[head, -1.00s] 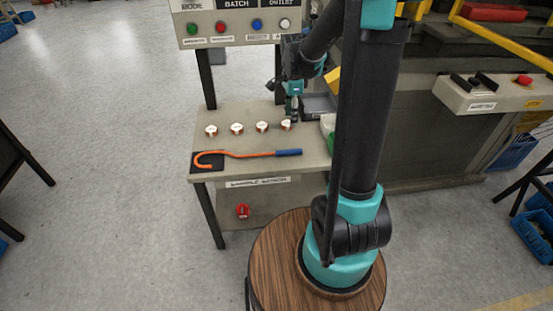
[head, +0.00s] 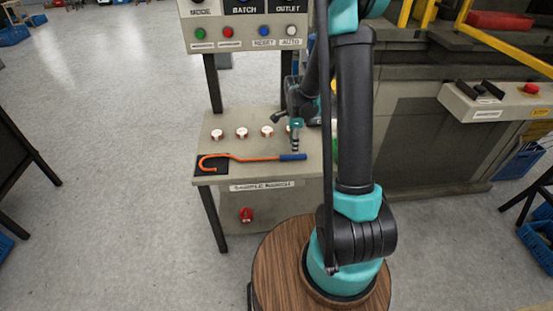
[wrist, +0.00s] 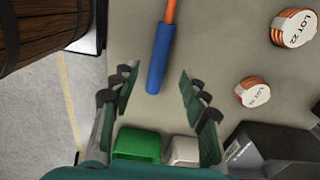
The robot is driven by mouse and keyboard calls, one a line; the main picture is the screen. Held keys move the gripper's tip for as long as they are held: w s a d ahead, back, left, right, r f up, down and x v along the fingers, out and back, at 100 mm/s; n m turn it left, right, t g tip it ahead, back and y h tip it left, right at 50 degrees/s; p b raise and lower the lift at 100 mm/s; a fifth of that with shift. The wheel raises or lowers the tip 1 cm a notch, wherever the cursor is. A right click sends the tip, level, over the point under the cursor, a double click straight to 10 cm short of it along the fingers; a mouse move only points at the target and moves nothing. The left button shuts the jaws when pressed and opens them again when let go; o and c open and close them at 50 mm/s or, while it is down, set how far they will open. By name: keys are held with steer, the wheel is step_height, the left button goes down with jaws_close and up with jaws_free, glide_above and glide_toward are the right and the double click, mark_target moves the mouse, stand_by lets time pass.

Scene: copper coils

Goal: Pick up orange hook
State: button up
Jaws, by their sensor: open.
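The orange hook (head: 240,158) lies on the small grey bench. Its curved end rests on a black pad (head: 212,166) at the left, and its blue handle (head: 293,156) points right. In the wrist view the blue handle (wrist: 159,58) lies between and just ahead of my open fingers, apart from both, with a bit of the orange shaft (wrist: 170,11) at the top. My gripper (wrist: 158,82) is open and empty. In the head view my gripper (head: 295,148) is above the handle's right end; its height over the bench is hard to tell.
Several copper coils with white tops (head: 242,132) stand in a row behind the hook. In the wrist view, coils (wrist: 293,27) lie at the right, a green block (wrist: 137,144) and a dark tray (wrist: 265,150) near the bottom.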

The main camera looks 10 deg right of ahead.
mark_target(300, 156)
steer(key=shift+s+f, duration=0.1)
steer(key=shift+f, duration=2.7)
jaws_close()
